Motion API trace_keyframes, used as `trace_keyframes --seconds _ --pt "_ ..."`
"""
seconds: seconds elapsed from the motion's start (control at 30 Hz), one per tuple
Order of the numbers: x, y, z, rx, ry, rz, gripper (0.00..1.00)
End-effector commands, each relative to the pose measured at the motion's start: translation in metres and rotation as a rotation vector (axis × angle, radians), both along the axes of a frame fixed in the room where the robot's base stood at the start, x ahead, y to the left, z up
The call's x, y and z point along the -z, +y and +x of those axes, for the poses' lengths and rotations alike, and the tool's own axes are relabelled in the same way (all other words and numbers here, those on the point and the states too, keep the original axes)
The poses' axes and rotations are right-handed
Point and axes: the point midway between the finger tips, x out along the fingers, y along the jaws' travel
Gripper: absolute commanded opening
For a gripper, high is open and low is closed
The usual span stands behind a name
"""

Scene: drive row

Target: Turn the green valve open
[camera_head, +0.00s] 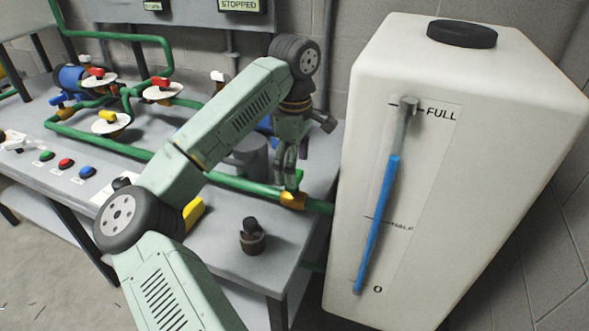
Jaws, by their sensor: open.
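The green valve handle (299,177) shows as a small green piece above a brass-yellow valve body (293,200) on the green pipe, near the right end of the bench. My gripper (289,172) points down right over this valve, with its fingers beside the green handle. The gripper is open. My gripper and wrist hide part of the handle, so I cannot tell its exact angle or whether the fingers touch it.
A white tank (450,150) with a blue level gauge (378,225) stands close to the right of my gripper. Red, yellow and blue valve handles sit on the pipes at left. A small dark knob (251,238) stands on the bench (225,255) in front.

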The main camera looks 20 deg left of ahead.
Motion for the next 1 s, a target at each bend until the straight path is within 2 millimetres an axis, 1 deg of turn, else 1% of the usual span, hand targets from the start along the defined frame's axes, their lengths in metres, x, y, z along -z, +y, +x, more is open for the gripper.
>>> trace_keyframes --seconds 0.1,0.2,0.5,0.57,1.0 --pt "0.013 0.001 0.0 -0.001 0.002 -0.001 0.75" --pt "0.02 0.0 0.0 -0.001 0.001 0.0 0.75" --pt "0.023 0.0 0.0 -0.001 0.0 0.001 0.75" --pt "0.023 0.0 0.0 -0.001 0.0 0.001 0.72" --pt "0.022 0.0 0.0 -0.001 0.0 0.001 0.42"
